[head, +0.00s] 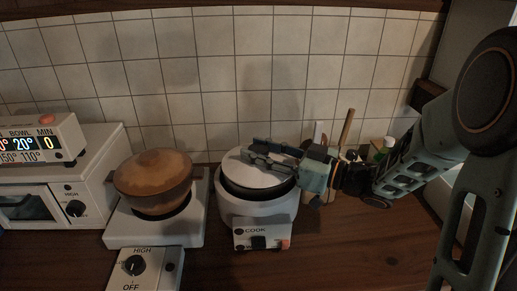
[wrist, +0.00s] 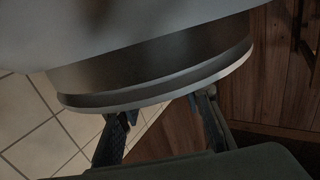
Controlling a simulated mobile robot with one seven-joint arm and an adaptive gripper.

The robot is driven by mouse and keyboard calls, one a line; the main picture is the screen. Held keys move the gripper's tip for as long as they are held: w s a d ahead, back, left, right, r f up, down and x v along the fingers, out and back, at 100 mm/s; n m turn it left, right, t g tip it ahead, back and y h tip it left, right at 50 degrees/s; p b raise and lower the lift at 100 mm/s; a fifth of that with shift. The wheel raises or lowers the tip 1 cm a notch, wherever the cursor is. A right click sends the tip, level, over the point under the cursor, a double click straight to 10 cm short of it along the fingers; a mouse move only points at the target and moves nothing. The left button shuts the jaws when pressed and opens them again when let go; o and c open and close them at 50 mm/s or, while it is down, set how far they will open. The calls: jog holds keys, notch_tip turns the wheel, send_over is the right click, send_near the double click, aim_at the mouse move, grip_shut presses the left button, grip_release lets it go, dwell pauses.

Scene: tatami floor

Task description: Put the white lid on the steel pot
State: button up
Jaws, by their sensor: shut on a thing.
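The white lid (head: 236,167) is a pale round disc at the top of the white cooker in the head view. My gripper (head: 272,155) reaches over it from the right and is shut on it. In the wrist view the two fingers of my gripper (wrist: 160,122) meet a pale curved rim (wrist: 150,98). A dark band (head: 240,190) shows just under the lid; it may be the steel pot, but I cannot tell it apart from the cooker. Whether the lid touches what is below is not clear. The fingers hide part of the lid.
The white cooker (head: 257,208) stands on the brown wooden counter (head: 340,245). A brown round pot (head: 155,181) sits on a white hot plate (head: 118,231) to its left. A white oven (head: 92,185) is further left. Utensils (head: 346,128) stand behind my gripper by the tiled wall (head: 250,60).

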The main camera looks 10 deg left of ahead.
jog(key=shift+f, duration=0.4)
dwell(0.8)
jog(key=o, duration=1.4)
jog(key=shift+c, duration=0.2)
jog(key=shift+d, duration=0.1)
jog(key=v, duration=1.1)
jog(key=shift+s+d, duration=0.2)
jog(key=shift+d, duration=0.15)
